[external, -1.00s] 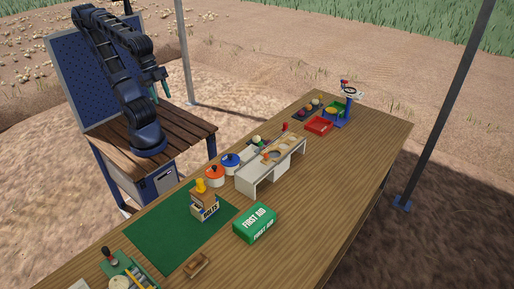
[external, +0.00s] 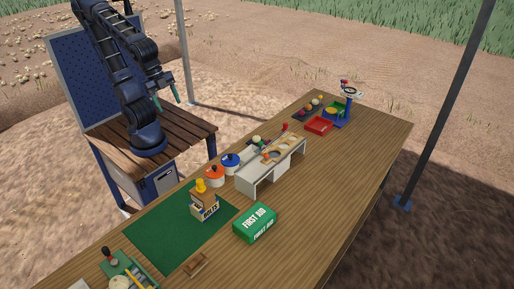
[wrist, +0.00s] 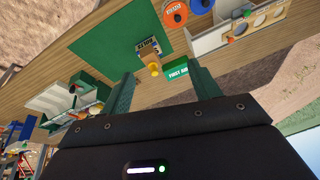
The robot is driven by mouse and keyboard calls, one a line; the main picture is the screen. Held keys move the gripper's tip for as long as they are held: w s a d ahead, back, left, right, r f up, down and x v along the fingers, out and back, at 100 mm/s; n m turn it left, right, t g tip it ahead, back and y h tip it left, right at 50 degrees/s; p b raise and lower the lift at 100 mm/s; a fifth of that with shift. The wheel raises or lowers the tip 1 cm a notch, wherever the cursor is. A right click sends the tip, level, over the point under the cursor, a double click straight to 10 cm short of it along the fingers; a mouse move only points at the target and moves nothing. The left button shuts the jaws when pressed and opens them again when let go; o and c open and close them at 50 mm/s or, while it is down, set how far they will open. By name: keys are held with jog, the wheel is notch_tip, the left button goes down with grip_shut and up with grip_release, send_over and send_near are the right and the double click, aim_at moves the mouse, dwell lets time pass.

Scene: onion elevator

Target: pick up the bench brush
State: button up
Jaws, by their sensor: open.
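A small brown wooden piece (external: 197,265), which looks like the bench brush, lies on the long table near its front edge in the external view, below the green mat. It is too small to make out bristles. I cannot pick it out in the wrist view, where my gripper covers part of the table. My gripper (external: 166,98) is open and empty, with green fingers, high above the wooden stand and well away from the brown piece. Its spread fingers also show in the wrist view (wrist: 162,72).
The green mat (external: 165,235) holds a box with a yellow top (external: 204,206). A green first aid box (external: 255,223) stands right of it. A caddy (external: 125,270) sits at the front left.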

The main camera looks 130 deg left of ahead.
jog(key=w+d+f+m+g, duration=0.1)
jog(key=w+d+m, duration=0.1)
jog(key=w, duration=0.3)
jog(key=w+d+f+m, duration=0.2)
jog(key=w, duration=0.4)
jog(key=m+g+h, duration=0.3)
jog(key=m+h, duration=0.2)
jog(key=m, duration=0.6)
send_near(195, 260)
jog(key=x, duration=1)
jog(key=shift+d+f, duration=0.1)
jog(key=shift+f, duration=0.3)
jog(key=c, duration=1.1)
